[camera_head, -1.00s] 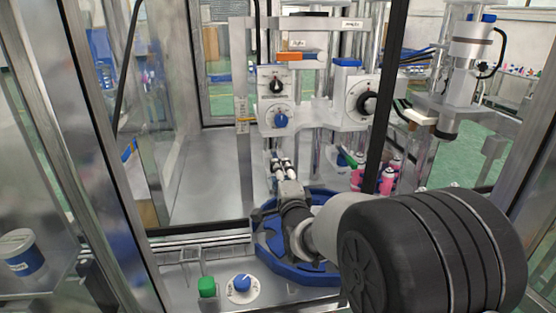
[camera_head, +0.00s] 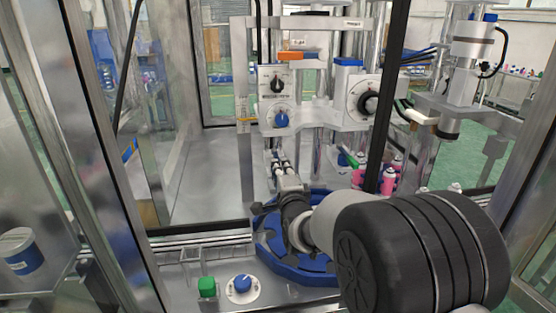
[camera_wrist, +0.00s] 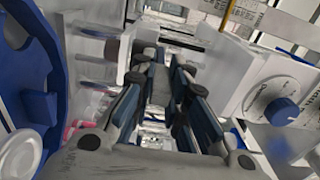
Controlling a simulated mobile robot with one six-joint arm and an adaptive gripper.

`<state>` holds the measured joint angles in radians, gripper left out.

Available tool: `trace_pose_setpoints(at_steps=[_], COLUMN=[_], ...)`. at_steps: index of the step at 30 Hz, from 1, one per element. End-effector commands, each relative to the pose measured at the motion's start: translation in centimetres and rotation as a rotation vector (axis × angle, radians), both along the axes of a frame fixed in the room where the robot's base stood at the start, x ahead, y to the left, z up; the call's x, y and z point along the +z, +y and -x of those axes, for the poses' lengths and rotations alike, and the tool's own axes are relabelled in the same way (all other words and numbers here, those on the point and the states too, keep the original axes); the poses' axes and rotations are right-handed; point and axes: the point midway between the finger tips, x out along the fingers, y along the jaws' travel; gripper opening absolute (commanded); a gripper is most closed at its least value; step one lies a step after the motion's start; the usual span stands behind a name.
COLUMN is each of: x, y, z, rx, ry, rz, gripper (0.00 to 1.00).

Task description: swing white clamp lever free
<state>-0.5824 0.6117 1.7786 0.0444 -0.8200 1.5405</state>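My gripper (camera_head: 285,188) reaches in over the back of the blue star wheel (camera_head: 275,250), below the machine's dial panels. In the wrist view, the fingers of my gripper (camera_wrist: 160,85) stand apart with a gap between them, and I see nothing clearly held. I cannot pick out the white clamp lever with certainty in either view. In the wrist view, a white block with a blue knob (camera_wrist: 284,111) is close on the right.
Pink bottles (camera_head: 388,180) stand to the right behind a dark frame post (camera_head: 383,100). A green button (camera_head: 207,287) and a blue switch (camera_head: 243,284) sit on the front panel. The metal plate (camera_head: 205,180) left of the machine is clear. The star wheel also shows at the wrist view's left (camera_wrist: 35,105).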

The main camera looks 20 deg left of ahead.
Motion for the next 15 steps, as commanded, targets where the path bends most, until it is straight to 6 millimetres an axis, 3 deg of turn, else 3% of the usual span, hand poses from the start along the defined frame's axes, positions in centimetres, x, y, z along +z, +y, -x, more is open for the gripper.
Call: trace_pose_setpoints(at_steps=[4,15], x=[0.01,0.0], y=[-0.01,0.03], z=[0.01,0.02], rx=[0.0,0.0], ry=[0.0,0.0], rz=[0.0,0.0], gripper=[0.01,0.01])
